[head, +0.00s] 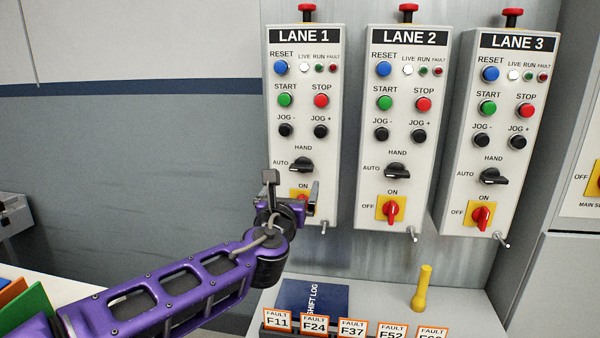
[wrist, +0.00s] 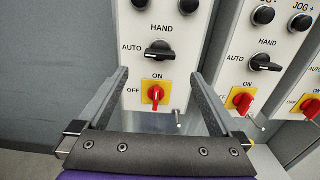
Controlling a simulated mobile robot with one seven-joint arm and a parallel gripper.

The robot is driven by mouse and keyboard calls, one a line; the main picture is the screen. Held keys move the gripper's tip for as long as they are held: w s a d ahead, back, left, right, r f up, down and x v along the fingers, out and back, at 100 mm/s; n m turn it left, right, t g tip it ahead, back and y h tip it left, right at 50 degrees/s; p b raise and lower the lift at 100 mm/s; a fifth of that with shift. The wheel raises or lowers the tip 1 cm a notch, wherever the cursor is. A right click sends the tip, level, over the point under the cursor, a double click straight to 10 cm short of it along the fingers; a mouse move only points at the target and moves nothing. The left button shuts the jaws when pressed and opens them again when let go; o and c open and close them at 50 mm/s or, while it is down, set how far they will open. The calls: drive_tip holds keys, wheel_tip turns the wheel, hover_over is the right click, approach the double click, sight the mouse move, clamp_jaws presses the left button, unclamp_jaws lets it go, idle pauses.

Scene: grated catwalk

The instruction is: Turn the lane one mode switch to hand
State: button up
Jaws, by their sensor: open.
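The lane one mode switch (head: 301,165) is a black bar knob on the LANE 1 panel (head: 312,75), with AUTO printed to its left and HAND above it. Its bar lies roughly sideways, in line with AUTO. It also shows in the wrist view (wrist: 159,51), upper middle, beyond the fingertips. My gripper (head: 292,190) is open and empty in front of the lower part of this panel. In the wrist view my gripper (wrist: 160,74) has its fingers spread to either side of the panel, apart from the knob. In the head view it partly covers the red ON/OFF switch.
The red lane one ON/OFF switch (wrist: 155,93) sits just below the mode switch. The LANE 2 panel (head: 409,75) and LANE 3 panel (head: 513,85) stand to the right. Below are a shelf with a blue shift log (head: 312,298), a yellow handle (head: 422,290) and fault cards.

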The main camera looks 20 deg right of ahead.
sight(301, 169)
drive_tip(key=b+x, duration=0.1)
drive_tip(key=x, duration=0.8)
drive_tip(key=shift+d, duration=0.1)
drive_tip(key=c, duration=1.3)
